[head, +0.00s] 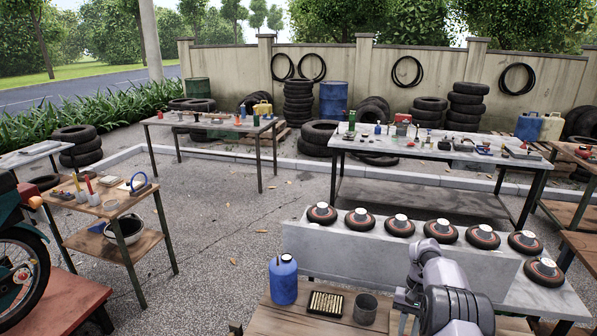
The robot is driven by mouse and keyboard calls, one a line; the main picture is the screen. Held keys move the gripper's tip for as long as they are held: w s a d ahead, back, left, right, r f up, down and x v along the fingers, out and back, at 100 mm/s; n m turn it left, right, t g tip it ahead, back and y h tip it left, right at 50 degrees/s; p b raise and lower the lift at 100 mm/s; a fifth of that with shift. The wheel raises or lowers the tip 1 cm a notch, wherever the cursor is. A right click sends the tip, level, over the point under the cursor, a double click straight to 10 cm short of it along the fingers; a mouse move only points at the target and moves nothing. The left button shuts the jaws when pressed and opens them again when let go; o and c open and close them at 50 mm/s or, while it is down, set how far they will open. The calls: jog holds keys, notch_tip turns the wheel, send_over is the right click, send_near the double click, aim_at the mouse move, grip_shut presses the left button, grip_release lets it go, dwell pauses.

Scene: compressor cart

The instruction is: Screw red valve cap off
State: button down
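I cannot make out a red valve cap in the head view. Several small black wheels with reddish rings and pale hubs stand in a row on the grey bench (330,250), among them a left one (322,214), a middle one (398,226) and a right one (543,272). Any valve on them is too small to tell. My arm rises at the bottom right in front of the bench. My gripper (404,299) seems to be at the dark end left of the arm, partly hidden; its fingers do not show clearly.
A wooden table at the front holds a blue jug (283,280), a tray of brass pieces (325,303) and a grey cup (366,308). A cluttered long table (430,150) stands behind the bench. A small tool stand (110,200) is at left. Paved ground between is open.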

jog(key=n+h, duration=0.1)
jog(key=n, duration=0.2)
jog(key=shift+a, duration=0.1)
jog(key=shift+r+n+p, duration=0.1)
jog(key=shift+n+p, duration=0.35)
jog(key=shift+n, duration=0.55)
jog(key=shift+a+n+h, duration=0.1)
jog(key=shift+n+h, duration=0.3)
jog(key=shift+n, duration=0.3)
jog(key=c, duration=1.2)
grip_release()
jog(key=shift+c, duration=0.2)
